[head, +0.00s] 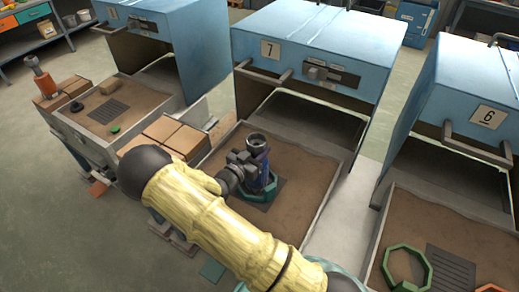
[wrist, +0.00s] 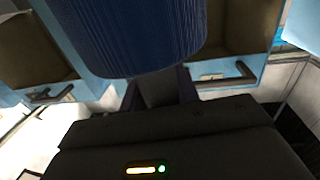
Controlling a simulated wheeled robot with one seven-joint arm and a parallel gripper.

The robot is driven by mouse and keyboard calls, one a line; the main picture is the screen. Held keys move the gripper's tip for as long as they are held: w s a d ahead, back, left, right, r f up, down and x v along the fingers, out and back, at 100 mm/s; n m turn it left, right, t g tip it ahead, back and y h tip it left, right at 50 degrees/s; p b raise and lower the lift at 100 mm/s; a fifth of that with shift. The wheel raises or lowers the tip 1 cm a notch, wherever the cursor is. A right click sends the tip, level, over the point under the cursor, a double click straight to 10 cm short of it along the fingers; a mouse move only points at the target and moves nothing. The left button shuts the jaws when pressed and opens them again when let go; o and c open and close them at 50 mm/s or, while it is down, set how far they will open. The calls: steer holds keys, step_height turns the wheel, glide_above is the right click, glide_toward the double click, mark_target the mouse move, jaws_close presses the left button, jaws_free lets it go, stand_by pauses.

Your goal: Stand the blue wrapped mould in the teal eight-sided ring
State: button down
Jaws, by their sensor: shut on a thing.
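The blue wrapped mould (head: 264,172) is upright at the sand bed in front of oven 7, its dark round top (head: 256,141) facing up. The teal eight-sided ring (head: 256,196) shows around its lower end; I cannot tell whether the base rests on the bed inside it. My gripper (head: 250,172) reaches the mould from the left and is shut on it. In the wrist view the mould's ribbed blue side (wrist: 130,35) fills the upper middle, between the finger ends (wrist: 160,88). My arm hides part of the ring's near side.
Oven 7 (head: 320,45) stands open behind the bed; oven 6 (head: 470,95) is to the right. Its bed holds a green ring (head: 405,262) and a dark grate (head: 450,272). Cardboard-brown blocks (head: 178,135) sit at the left. Bare sand (head: 305,185) lies right of the mould.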

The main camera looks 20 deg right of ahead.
steer(key=shift+f+b, duration=0.35)
steer(key=c, duration=1)
jaws_free()
steer(key=shift+c, duration=0.2)
steer(key=shift+r+p, duration=0.5)
steer(key=b+v, duration=0.2)
steer(key=v, duration=1)
steer(key=shift+f, duration=0.15)
